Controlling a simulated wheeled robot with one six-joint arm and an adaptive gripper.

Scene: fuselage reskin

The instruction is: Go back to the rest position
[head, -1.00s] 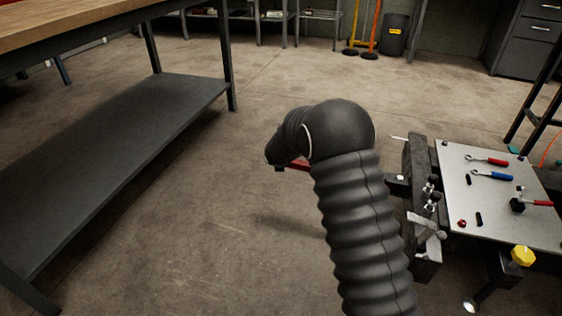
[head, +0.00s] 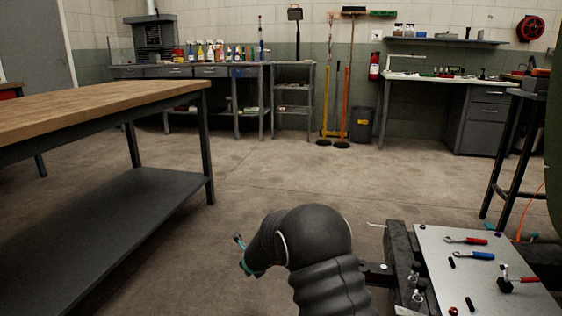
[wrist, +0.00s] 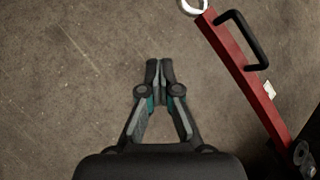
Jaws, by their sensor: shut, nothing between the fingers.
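My gripper (wrist: 158,70) shows in the wrist view with its fingertips together and nothing between them. It hangs above bare concrete floor. In the head view my arm's dark ribbed sleeve rises at the bottom middle, and a small part of my gripper (head: 240,254) shows at its left end, with teal marks. The gripper is clear of the grey work plate (head: 450,262), which lies to the right of the arm.
A red bar with a black handle (wrist: 243,75) lies right of my gripper in the wrist view. Wrenches (head: 470,255) lie on the plate. A wood-topped table (head: 100,107) stands at left. Open floor (head: 290,180) lies between it and the back benches.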

